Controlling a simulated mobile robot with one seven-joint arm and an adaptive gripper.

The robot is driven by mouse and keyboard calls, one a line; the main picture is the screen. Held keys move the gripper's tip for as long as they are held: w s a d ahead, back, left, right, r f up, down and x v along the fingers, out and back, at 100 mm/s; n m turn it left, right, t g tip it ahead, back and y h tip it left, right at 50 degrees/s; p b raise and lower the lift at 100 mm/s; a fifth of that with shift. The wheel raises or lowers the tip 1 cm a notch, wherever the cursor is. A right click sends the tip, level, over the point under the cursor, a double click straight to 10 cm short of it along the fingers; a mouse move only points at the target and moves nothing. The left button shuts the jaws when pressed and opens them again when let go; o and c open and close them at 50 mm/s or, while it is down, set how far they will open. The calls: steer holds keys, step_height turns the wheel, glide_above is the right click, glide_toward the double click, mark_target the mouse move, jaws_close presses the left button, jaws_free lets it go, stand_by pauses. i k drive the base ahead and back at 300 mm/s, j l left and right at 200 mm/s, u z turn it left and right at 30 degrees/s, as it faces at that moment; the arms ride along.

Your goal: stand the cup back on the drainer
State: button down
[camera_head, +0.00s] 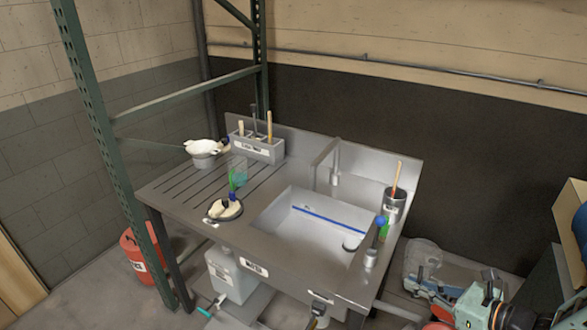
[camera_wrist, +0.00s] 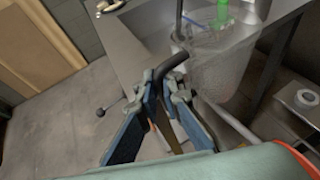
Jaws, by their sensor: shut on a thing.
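My gripper (camera_head: 432,287) is at the right, in front of the sink's right end. In the wrist view its blue fingers (camera_wrist: 166,84) are shut on a dark bent handle (camera_wrist: 172,64). A clear, see-through cup (camera_wrist: 222,68) hangs beside the fingers and seems to belong to that handle. In the head view the cup (camera_head: 424,262) shows as a faint clear shape, off the counter's right side. Its exact tilt is hard to tell. The drainer (camera_head: 165,190) is the grooved steel area left of the basin.
The faucet (camera_head: 335,165) and a grey pot (camera_head: 394,203) stand up. A green rack post (camera_head: 110,165) rises at left.

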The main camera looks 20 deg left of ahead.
mark_target(210, 200)
steer(key=j+z, duration=0.15)
steer(key=j, duration=0.4)
steer(key=k+j+z, duration=0.1)
steer(key=j, duration=0.45)
steer(key=k+j+z, duration=0.15)
steer(key=j, duration=0.4)
steer(key=j+z, duration=0.35)
steer(key=j, duration=0.95)
steer(key=j+z, duration=0.1)
steer(key=j, duration=0.4)
steer(key=i+j, duration=0.15)
steer(key=j, duration=0.35)
steer(key=z, duration=0.05)
